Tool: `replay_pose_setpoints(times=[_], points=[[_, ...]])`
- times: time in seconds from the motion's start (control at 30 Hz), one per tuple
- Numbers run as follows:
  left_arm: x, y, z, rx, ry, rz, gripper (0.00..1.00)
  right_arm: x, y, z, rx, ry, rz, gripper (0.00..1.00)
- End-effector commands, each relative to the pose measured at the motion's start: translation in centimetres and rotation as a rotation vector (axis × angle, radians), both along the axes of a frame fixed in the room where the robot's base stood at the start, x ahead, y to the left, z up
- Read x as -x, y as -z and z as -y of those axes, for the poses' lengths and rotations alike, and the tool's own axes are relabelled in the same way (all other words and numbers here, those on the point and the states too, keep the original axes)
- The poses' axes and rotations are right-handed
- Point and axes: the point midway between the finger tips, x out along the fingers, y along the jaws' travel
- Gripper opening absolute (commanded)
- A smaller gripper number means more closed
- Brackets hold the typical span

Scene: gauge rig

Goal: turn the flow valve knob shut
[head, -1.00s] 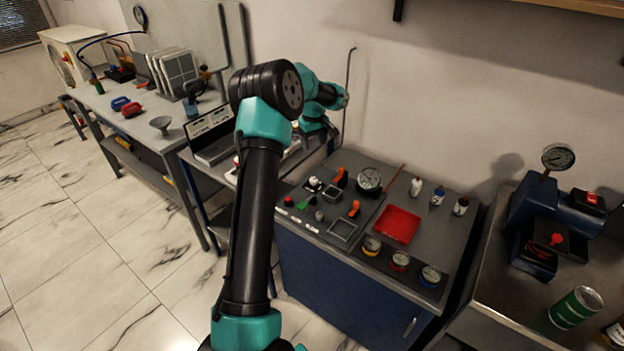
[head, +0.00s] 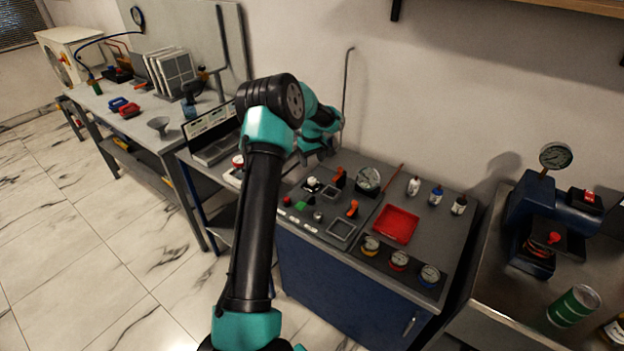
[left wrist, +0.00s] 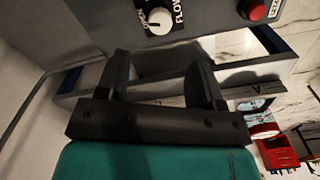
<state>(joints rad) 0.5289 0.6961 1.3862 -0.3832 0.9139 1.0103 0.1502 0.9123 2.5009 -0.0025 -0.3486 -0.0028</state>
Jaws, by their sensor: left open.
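In the head view the white knob (head: 312,182) sits near the back left of the grey panel top. My left gripper (left wrist: 160,78) is open and empty, its two black fingers apart. In the left wrist view the knob lies beyond the fingertips, roughly between their lines, and does not touch them. My right gripper is in neither view.
A red button (left wrist: 255,10) is beside the knob. Orange-handled levers (head: 340,177), a gauge (head: 368,180) and a red tray (head: 397,224) share the panel top. A wall rises behind.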

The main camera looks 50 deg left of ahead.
Motion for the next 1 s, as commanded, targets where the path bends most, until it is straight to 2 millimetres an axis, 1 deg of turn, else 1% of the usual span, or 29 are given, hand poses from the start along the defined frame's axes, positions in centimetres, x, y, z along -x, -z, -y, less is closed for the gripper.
replay_pose_setpoints(times=[0.03,0.3,0.5,0.6,0.7,0.97,1.0], points=[[0.1,1.0,0.0,0.001,0.000,-0.002,0.61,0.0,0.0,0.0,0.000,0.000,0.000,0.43],[0.1,5.6,0.0,0.001,0.001,-0.003,0.61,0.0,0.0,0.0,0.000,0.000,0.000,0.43],[0.1,8.4,0.0,0.001,0.000,-0.001,0.61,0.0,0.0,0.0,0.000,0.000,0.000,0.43],[0.0,9.2,0.0,0.001,0.000,0.000,0.61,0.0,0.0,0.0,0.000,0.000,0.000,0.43],[0.0,9.5,0.0,0.001,0.000,0.000,0.61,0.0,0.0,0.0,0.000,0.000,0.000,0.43],[0.0,9.6,0.0,0.000,0.000,0.000,0.61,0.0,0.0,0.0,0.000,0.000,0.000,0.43],[0.0,9.5,0.0,0.000,0.000,0.000,0.57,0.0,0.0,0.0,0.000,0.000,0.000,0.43]])
